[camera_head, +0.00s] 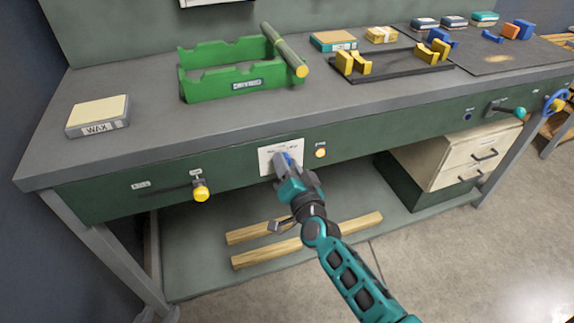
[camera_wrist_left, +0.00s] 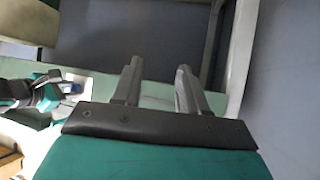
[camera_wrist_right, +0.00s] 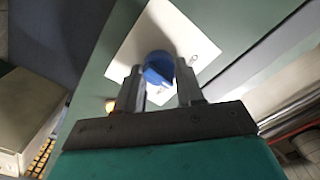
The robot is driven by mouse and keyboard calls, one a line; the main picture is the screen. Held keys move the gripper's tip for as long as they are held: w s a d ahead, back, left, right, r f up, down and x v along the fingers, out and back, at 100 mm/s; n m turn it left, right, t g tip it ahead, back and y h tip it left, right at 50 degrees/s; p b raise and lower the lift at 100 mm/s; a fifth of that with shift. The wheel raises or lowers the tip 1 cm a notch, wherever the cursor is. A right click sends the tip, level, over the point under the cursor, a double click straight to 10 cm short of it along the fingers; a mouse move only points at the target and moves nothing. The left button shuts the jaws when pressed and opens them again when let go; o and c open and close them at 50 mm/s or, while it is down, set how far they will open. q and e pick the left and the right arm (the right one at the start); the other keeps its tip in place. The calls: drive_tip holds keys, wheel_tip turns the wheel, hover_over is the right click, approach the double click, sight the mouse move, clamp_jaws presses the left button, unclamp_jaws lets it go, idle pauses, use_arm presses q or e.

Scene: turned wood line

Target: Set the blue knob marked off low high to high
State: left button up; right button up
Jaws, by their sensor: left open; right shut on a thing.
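The blue knob (camera_wrist_right: 158,68) sits on a white marked plate (camera_wrist_right: 126,48) on the green front of the workbench. In the head view the knob (camera_head: 288,158) is mostly hidden by my right gripper (camera_head: 283,166). In the right wrist view the right gripper (camera_wrist_right: 160,84) has a finger on each side of the knob and is shut on it. The plate's marks are too small to read, and I cannot tell which one the knob points to. My left gripper (camera_wrist_left: 157,80) is open and empty in its wrist view, away from the knob.
A yellow button (camera_head: 320,152) is right of the plate, and a yellow-ended lever (camera_head: 201,191) is to its left. A teal-ended lever (camera_head: 519,112) and a blue wheel (camera_head: 556,101) are farther right. Wooden bars (camera_head: 290,247) lie on the lower shelf.

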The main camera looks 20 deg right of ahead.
use_arm(q)
drive_tip(key=shift+w+d+f+b, duration=0.1)
drive_tip(key=shift+w+d+b, duration=0.2)
drive_tip(key=shift+b, duration=0.35)
use_arm(e)
drive_tip(key=shift+f+m, duration=0.15)
drive_tip(key=shift+m, duration=3.95)
drive_tip(key=o, duration=0.7)
use_arm(q)
drive_tip(key=shift+s, duration=0.15)
use_arm(e)
drive_tip(key=o, duration=0.3)
drive_tip(key=shift+o, duration=0.2)
use_arm(q)
drive_tip(key=shift+a+p, duration=0.3)
drive_tip(key=shift+p, duration=0.25)
use_arm(e)
drive_tip(key=s, duration=1.3)
drive_tip(key=shift+d, duration=0.25)
